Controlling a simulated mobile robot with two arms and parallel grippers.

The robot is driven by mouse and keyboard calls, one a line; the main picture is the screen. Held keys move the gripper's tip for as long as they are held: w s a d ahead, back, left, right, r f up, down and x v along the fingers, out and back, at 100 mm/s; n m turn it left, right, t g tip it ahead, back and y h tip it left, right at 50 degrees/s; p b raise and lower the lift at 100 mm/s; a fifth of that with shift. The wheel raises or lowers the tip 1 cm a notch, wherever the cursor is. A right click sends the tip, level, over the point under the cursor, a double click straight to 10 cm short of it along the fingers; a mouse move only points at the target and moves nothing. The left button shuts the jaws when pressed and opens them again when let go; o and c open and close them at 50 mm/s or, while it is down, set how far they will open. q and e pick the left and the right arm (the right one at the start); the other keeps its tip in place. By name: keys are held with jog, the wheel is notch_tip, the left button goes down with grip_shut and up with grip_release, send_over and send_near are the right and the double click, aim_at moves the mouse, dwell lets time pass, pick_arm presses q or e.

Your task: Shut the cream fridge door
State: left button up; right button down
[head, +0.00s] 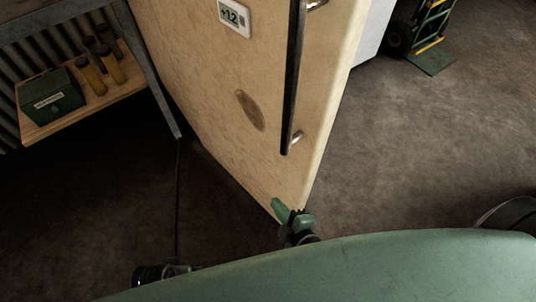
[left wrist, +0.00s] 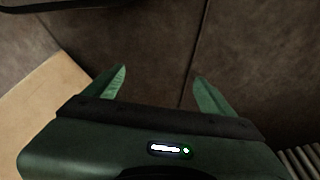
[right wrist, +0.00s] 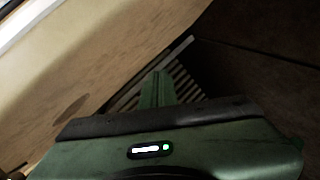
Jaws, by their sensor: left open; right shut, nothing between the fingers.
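My left gripper (left wrist: 160,88) is open and empty over the dark floor in the left wrist view.
A bench at the left has a wooden shelf (head: 85,98) with a green box (head: 50,97) and yellow-handled tools. A green hand truck (head: 430,35) stands at the far right. Floor right of the door is clear.

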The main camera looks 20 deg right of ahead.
aim_at(268, 139)
pick_arm(q)
jog(key=w+b+v, duration=0.1)
jog(key=b+v, duration=0.5)
pick_arm(e)
notch_tip(268, 139, up, 15)
jog(key=w+n+t+y, duration=0.1)
jog(key=w+n+t, duration=0.1)
jog(key=n+t, duration=0.35)
pick_arm(q)
jog(key=s+f+p, duration=0.2)
jog(key=f+p, duration=0.1)
jog(key=f, duration=0.6)
jog(key=s+f+p, duration=0.2)
jog(key=f+p, duration=0.1)
jog(key=f, duration=0.7)
jog(key=shift+a+g, duration=0.25)
jog(key=shift+g, duration=0.05)
pick_arm(e)
jog(key=shift+n+g, duration=0.25)
jog(key=shift+g, duration=0.2)
jog(key=shift+w+d+f, duration=0.1)
jog(key=shift+w+d, duration=0.05)
jog(key=shift+w, duration=2.6)
jog(key=shift+w+d, duration=0.15)
jog(key=shift+w, duration=2.6)
jog(key=shift+y, duration=0.3)
